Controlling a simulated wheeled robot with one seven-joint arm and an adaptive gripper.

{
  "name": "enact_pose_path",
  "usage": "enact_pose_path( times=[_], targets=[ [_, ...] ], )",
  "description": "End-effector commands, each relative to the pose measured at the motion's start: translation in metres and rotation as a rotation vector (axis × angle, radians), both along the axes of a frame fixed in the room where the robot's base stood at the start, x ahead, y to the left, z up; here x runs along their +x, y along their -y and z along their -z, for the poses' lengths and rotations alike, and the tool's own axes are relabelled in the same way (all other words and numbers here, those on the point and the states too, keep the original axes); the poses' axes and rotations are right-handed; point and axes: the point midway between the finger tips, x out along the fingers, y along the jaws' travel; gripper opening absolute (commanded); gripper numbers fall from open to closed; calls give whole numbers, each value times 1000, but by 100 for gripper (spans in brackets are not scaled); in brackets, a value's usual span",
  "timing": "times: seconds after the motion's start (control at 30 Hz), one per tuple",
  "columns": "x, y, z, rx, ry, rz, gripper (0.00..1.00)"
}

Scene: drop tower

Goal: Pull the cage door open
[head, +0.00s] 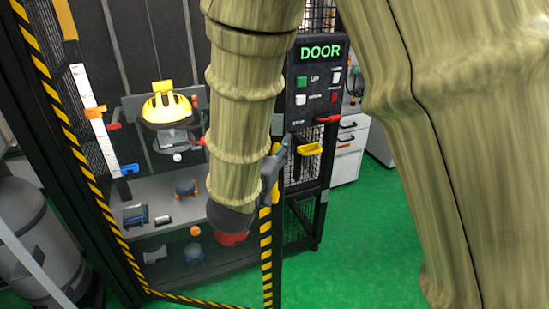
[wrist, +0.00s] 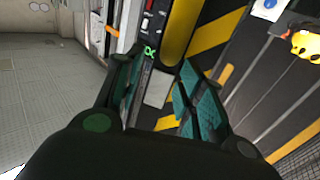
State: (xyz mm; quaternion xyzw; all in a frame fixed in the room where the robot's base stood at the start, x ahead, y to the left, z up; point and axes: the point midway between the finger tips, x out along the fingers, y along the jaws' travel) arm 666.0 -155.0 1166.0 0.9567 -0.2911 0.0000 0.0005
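The cage door (head: 266,252) has a yellow-and-black striped edge, and my forearm hides part of it in the head view. Striped trim also shows in the wrist view (wrist: 216,32). A yellow upright bar, which looks like the door handle (wrist: 180,32), stands just beyond my fingers in the wrist view. My gripper (wrist: 160,92) is open, its teal-padded fingers apart. A pale grey plate (wrist: 157,88) shows through the gap. In the head view my gripper (head: 272,172) is at the striped edge, largely hidden by my arm. I cannot tell whether it touches the handle.
A black control panel (head: 318,85) marked DOOR stands right of the striped edge, with a yellow pull (head: 309,149) below it. Inside the cage is a yellow helmet-like object (head: 167,107). A grey tank (head: 35,235) is at left. Green floor (head: 345,240) lies clear at right.

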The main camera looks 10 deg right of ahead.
Motion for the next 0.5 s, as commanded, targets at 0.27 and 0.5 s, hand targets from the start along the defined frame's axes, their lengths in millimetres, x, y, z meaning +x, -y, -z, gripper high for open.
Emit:
enact_pose_path(
  times=[0.27,0.5],
  targets=[
    [0,0,-28,2,2,1,39],
    [0,0,-35,1,1,1,39]
  ],
)
